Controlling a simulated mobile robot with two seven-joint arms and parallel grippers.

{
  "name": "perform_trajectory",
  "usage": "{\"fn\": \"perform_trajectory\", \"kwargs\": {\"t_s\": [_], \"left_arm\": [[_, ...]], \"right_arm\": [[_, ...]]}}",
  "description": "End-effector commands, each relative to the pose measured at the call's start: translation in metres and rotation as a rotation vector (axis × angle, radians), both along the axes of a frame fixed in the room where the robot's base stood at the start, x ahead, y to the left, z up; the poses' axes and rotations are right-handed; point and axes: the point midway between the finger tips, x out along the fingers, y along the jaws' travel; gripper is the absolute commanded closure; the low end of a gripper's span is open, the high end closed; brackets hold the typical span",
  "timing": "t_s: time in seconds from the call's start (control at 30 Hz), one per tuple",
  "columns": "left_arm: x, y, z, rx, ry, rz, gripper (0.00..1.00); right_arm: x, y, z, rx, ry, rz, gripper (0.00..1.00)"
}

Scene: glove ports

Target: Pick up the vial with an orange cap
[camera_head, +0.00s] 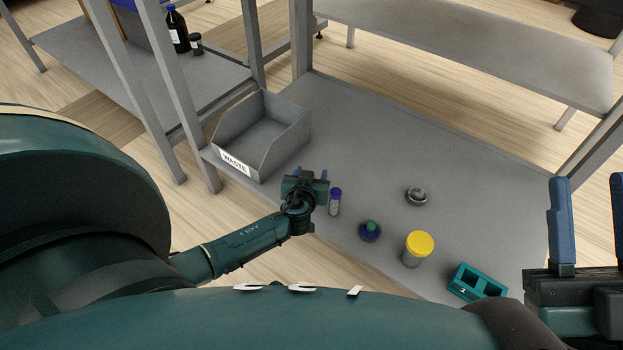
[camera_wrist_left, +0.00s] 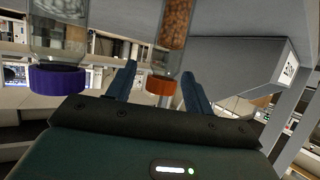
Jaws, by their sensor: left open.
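The vial with an orange cap (camera_wrist_left: 175,33) shows in the left wrist view, upside down in that picture, with brown contents. Its orange cap appears between the two blue fingers of my left gripper (camera_wrist_left: 160,72), with gaps at both sides. The fingers are open; I cannot tell how deep the vial is between them. In the head view my left gripper (camera_head: 311,174) is over the grey table beside the waste bin and hides the orange-capped vial. My right gripper (camera_head: 590,178) is at the right edge with its blue fingers apart and nothing between them.
A purple-capped vial (camera_head: 335,201) stands close to the right of my left gripper. A blue container with a green top (camera_head: 370,231), a yellow-lidded jar (camera_head: 419,244), a metal item (camera_head: 416,196) and a teal rack (camera_head: 477,282) stand further right. The waste bin (camera_head: 283,146) is behind.

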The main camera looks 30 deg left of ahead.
Motion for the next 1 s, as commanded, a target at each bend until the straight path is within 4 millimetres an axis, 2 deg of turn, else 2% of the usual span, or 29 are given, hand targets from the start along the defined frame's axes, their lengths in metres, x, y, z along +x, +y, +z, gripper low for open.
{"fn": "perform_trajectory", "kwargs": {"t_s": [0.43, 1.0], "left_arm": [[-0.0036, -0.0017, -0.0032, 0.001, 0.0, 0.002, 0.49], [-0.0032, -0.0018, -0.003, 0.0, 0.0, 0.002, 0.95]], "right_arm": [[0.0004, -0.0002, 0.0009, -0.002, -0.01, -0.001, 0.64], [0.0005, -0.0001, 0.0009, -0.002, -0.01, -0.001, 0.64]]}}
